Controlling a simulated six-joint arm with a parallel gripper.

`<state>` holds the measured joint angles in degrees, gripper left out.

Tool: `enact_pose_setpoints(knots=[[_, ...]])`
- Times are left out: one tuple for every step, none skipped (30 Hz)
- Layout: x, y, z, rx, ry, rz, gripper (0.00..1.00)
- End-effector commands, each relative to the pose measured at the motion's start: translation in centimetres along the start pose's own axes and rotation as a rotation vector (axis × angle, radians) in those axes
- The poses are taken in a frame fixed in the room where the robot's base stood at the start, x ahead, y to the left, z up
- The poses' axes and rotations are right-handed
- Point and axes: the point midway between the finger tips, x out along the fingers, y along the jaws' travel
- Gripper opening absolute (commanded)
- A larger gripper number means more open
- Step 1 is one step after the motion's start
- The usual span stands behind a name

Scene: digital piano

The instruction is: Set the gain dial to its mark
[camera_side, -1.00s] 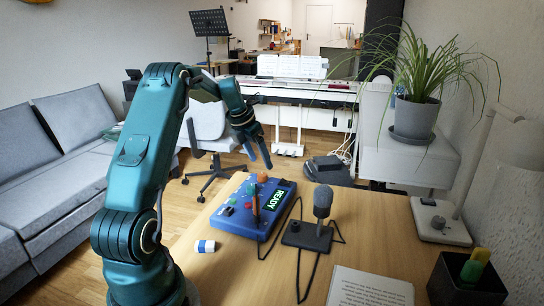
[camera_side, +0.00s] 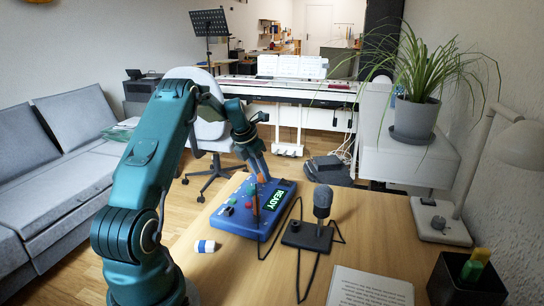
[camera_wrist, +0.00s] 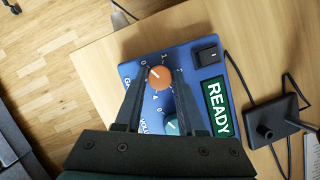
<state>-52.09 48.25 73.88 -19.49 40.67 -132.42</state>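The orange gain dial (camera_wrist: 160,77) is on the blue device (camera_side: 238,220), with numbers around it and a pale pointer line toward the upper left in the wrist view. No separate target mark can be made out. It shows small in the side view (camera_side: 261,179). My gripper (camera_wrist: 161,73) points down at the device. Its two dark fingers stand apart, one on each side of the dial, with narrow gaps visible in the wrist view. It also shows over the device's far end in the side view (camera_side: 259,173). The fingers hide part of the "GAIN" lettering.
A teal dial (camera_wrist: 172,125) lies close to the gain dial, partly hidden by my gripper. A black rocker switch (camera_wrist: 207,55) and a green "READY" display (camera_wrist: 217,106) are on the right. A microphone on a stand (camera_side: 321,205) and cables lie beside the device.

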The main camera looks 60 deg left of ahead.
Motion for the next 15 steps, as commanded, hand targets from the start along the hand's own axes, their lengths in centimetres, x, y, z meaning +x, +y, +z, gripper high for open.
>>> enact_pose_setpoints(knots=[[-0.01,-0.02,0.00,0.000,0.000,-0.001,0.00],[-0.02,-0.02,0.00,0.000,0.000,-0.001,0.00],[-0.02,-0.02,0.00,0.000,0.000,-0.001,0.00],[-0.02,-0.02,0.00,0.001,0.000,-0.001,0.00],[-0.02,-0.02,-0.01,0.002,0.000,-0.002,0.00],[-0.02,-0.01,-0.01,0.004,0.001,-0.003,0.00],[-0.02,-0.01,-0.01,0.008,0.001,-0.004,0.00],[-0.02,0.00,-0.01,0.012,0.001,-0.006,0.00],[-0.01,0.01,-0.02,0.021,0.001,-0.010,0.00],[-0.01,0.03,-0.03,0.028,0.001,-0.013,0.00],[-0.01,0.04,-0.04,0.037,0.001,-0.017,0.00],[-0.01,0.07,-0.04,0.052,0.002,-0.023,0.00],[-0.02,0.10,-0.02,0.066,0.001,-0.028,0.00],[-0.03,0.13,0.00,0.079,0.000,-0.034,0.00],[-0.02,0.12,-0.01,0.101,0.001,-0.044,0.00]])
